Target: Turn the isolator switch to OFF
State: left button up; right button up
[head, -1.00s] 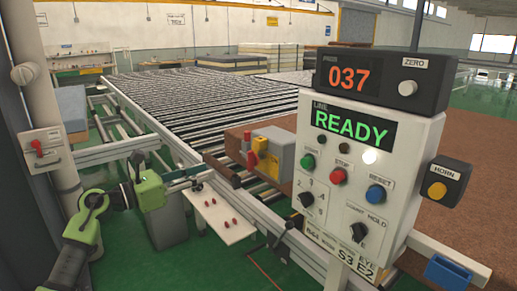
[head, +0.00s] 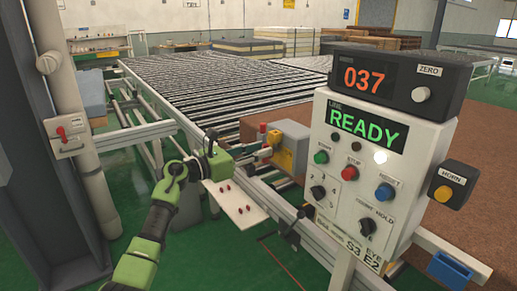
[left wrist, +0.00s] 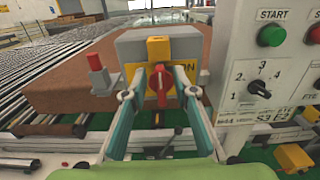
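A grey box with a yellow front plate and a red upright handle, which looks like the isolator switch, stands by the conveyor. The grey box (head: 293,140) is partly covered by my gripper in the head view. In the left wrist view the red handle (left wrist: 160,82) shows nearly upright, with a yellow block (left wrist: 158,48) above it. My left gripper (head: 264,148) is in front of the box. In the left wrist view its fingers (left wrist: 159,94) are spread on either side of the red handle, with gaps showing. The plate's lettering is partly hidden. My right gripper is not in view.
A control panel (head: 330,185) reading READY stands close on the right, with buttons and selector knobs. A white box with a red lever (head: 62,131) is on the left post. A red-studded white plate (head: 236,205) is below my gripper. The roller conveyor (head: 215,95) lies behind.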

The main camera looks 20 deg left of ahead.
pick_arm(q)
jog(key=shift+c, duration=0.7)
grip_shut()
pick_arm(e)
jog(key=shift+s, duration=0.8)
pick_arm(q)
jog(key=shift+n, duration=0.4)
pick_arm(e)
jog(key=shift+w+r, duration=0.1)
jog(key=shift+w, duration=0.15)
pick_arm(q)
jog(key=shift+w+a+f+n+p, duration=0.3)
jog(key=shift+n+p, duration=1)
jog(key=shift+n, duration=1.55)
jog(key=shift+w+a+f+n+p, duration=0.1)
jog(key=shift+a+f+n+p, duration=0.2)
jog(key=shift+n+p, duration=1.8)
jog(key=shift+w+a+f+n+p, duration=0.15)
jog(key=shift+f+n+p, duration=0.3)
jog(key=shift+n, duration=3.2)
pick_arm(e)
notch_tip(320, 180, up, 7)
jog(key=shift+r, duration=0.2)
pick_arm(q)
jog(key=shift+o, duration=0.7)
grip_release()
